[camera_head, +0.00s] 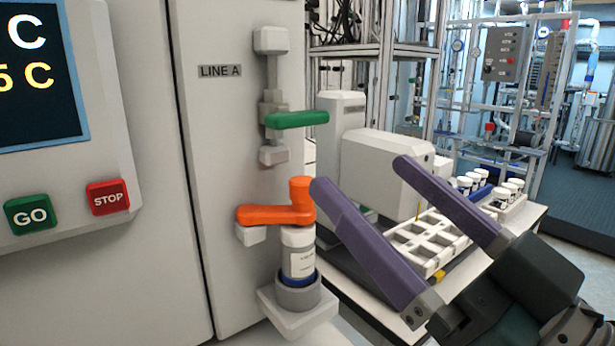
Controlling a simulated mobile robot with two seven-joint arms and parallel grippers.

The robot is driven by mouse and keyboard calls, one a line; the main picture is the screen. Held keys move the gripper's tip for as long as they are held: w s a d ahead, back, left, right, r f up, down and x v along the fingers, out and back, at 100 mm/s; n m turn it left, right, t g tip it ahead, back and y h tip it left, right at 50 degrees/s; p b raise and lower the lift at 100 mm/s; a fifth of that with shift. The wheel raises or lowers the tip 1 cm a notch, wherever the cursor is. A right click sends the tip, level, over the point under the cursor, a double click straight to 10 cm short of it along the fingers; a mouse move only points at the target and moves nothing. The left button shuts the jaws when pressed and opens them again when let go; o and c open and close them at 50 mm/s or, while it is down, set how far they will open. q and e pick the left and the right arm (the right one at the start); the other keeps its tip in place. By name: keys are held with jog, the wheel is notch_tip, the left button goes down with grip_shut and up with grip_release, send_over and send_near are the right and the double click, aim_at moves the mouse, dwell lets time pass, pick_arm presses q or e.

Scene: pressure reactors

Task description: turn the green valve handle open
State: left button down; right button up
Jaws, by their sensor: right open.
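The green valve handle (297,119) sits on a grey valve body on the cabinet side, below a LINE A label (220,71). The handle lies about level and points right, across the line of the vertical pipe. My right gripper (360,172) has two purple fingers spread apart with nothing between them. Its fingertips are below and to the right of the green handle, apart from it. The nearer fingertip shows close beside the orange arm's right end; I cannot tell whether they touch. My left gripper is not in view.
An orange arm (268,215) sits over a white labelled vial (298,255) in a grey holder below the valve. A panel with GO (29,214) and STOP (108,197) buttons is at left. A white rack (433,240) and a white machine (380,170) stand behind my gripper.

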aim_at(307, 126)
pick_arm(q)
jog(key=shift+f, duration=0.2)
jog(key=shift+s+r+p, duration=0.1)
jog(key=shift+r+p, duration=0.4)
jog(key=shift+p, duration=0.05)
pick_arm(e)
jog(key=x, duration=1)
jog(key=shift+s+a, duration=0.2)
jog(key=shift+a, duration=0.05)
jog(key=shift+f, duration=0.1)
jog(key=c, duration=1.2)
